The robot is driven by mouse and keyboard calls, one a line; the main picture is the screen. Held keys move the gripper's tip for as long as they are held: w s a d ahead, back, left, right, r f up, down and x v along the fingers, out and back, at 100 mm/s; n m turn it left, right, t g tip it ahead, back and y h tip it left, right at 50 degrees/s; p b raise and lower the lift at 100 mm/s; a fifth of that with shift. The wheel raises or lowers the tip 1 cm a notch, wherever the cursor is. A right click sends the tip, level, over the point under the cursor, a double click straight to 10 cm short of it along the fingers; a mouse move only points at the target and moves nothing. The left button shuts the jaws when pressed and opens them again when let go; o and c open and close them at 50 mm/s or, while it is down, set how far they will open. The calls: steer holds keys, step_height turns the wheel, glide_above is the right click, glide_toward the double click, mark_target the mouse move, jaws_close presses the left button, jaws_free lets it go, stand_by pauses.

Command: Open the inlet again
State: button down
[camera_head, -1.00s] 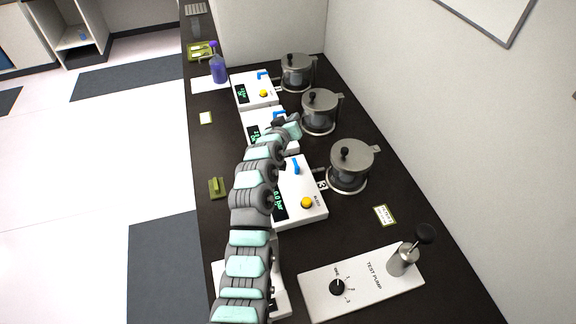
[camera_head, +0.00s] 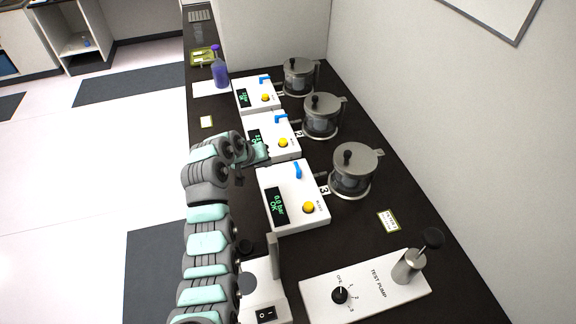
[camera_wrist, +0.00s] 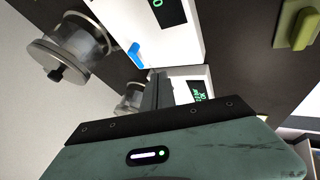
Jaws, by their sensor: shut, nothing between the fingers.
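Three white control boxes stand in a row, each with a blue lever, a green display and a yellow button. On the nearest box (camera_head: 309,217), marked 3, the blue lever (camera_head: 298,170) lies nearly lengthwise in the picture. The levers on the middle box (camera_head: 281,118) and the far box (camera_head: 264,79) lie more crosswise. My gripper (camera_head: 265,157) is shut and empty beside the middle box's near left corner, apart from box 3's lever. In the wrist view, my fingers (camera_wrist: 158,90) are together; a blue lever (camera_wrist: 136,54) shows just beyond them, with a gap.
Lidded glass vessels (camera_head: 352,170) stand right of the boxes. A test pump (camera_head: 370,285) and a switch box (camera_head: 265,298) are at the front. A purple bottle (camera_head: 220,72) stands at the back left. A green block (camera_wrist: 298,25) shows in the wrist view.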

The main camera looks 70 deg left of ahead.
mark_target(297, 170)
steer(key=shift+f, duration=0.1)
steer(key=b+x, duration=0.6)
steer(key=x, duration=0.3)
steer(key=shift+w+a+f, duration=0.15)
steer(key=shift+f, duration=0.15)
steer(key=shift+w+d+b, duration=0.2)
steer(key=shift+w, duration=0.85)
steer(key=shift+w+d+b, duration=0.15)
steer(key=shift+w, duration=0.85)
